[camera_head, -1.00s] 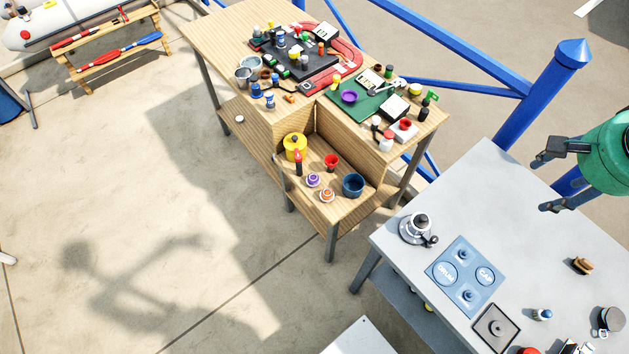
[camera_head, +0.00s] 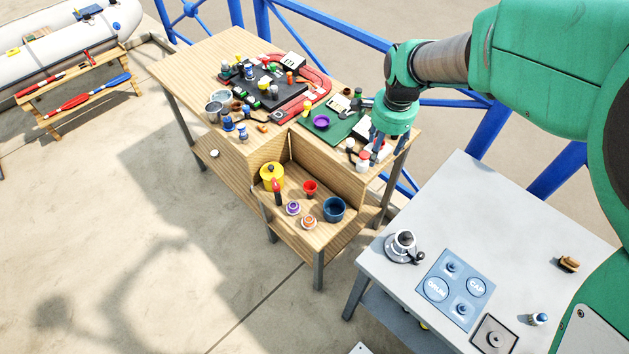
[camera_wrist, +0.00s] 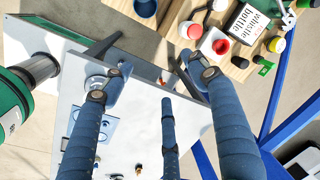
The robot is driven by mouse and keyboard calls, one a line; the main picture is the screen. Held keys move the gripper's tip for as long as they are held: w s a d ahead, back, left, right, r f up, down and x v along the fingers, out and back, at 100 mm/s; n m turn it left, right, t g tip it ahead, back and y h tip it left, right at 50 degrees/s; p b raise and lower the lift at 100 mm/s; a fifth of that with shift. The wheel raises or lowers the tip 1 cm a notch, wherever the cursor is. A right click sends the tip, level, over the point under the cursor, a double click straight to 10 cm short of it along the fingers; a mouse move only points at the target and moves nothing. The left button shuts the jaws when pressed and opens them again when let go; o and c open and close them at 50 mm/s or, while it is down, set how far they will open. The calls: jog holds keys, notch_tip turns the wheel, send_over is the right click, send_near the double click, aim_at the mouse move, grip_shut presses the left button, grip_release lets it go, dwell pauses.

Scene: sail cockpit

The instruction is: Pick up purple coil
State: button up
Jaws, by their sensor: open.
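A small purple-and-white coil (camera_head: 293,208) lies on the lower shelf of the wooden bench (camera_head: 190,65), just left of an orange-and-white one (camera_head: 308,222). A round purple dish-like thing (camera_head: 321,122) sits on the green mat above. My gripper (camera_head: 387,150) is open and empty, fingers down, over the right end of the bench top, up and to the right of the purple coil and apart from it. Its spread dark fingers fill the wrist view (camera_wrist: 155,90), where I do not see the coil.
On the shelf, a yellow pot (camera_head: 271,177), red cup (camera_head: 310,188) and blue pot (camera_head: 334,208) stand close by. Wooden panels rise behind and beside the shelf. The bench top is crowded. A grey table (camera_head: 400,300) stands in front right, and blue railings (camera_head: 480,135) run behind.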

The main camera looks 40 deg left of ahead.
jog(key=s+a+f, duration=0.3)
jog(key=a+f, duration=0.4)
jog(key=s+a+f, duration=0.4)
jog(key=a+f, duration=0.3)
jog(key=m+g+h+b, duration=0.1)
jog(key=m, duration=0.1)
send_over(293, 205)
notch_tip(293, 205, down, 11)
jog(key=shift+f, duration=0.2)
jog(key=shift+f, duration=0.15)
jog(key=shift+f+b, duration=0.95)
jog(key=shift+f, duration=3.2)
jog(key=shift+f, duration=0.1)
jog(key=shift+f+b, duration=0.8)
jog(key=shift+f, duration=1.7)
jog(key=c, duration=1.2)
